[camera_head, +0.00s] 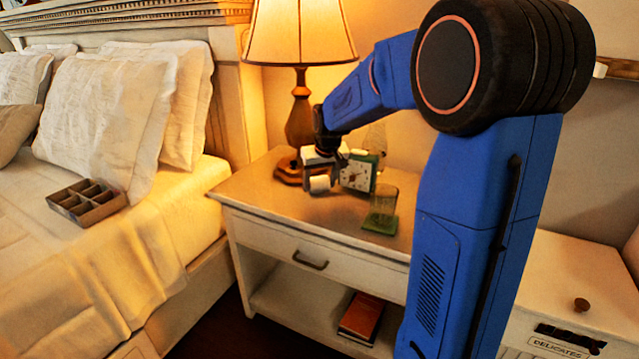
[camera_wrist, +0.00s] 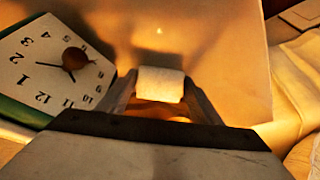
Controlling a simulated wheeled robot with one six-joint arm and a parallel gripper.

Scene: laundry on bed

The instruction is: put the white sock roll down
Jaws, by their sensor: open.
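The white sock roll (camera_head: 320,184) is at the nightstand top (camera_head: 262,192), near the lamp base and left of the clock. In the wrist view the roll (camera_wrist: 160,84) sits between the two fingertips. My gripper (camera_head: 323,178) reaches down over the nightstand from the right. It is open, with one finger on each side of the roll. The fingers also show in the wrist view (camera_wrist: 159,77). I cannot tell whether a finger still touches the roll. The underside of the roll is hidden.
A green-framed clock (camera_head: 357,174) stands close right of the gripper. A glass (camera_head: 383,199) on a green coaster (camera_head: 380,224) is farther right. The lamp (camera_head: 299,110) stands behind. A divided brown box (camera_head: 87,202) lies on the bed. The nightstand's front left is clear.

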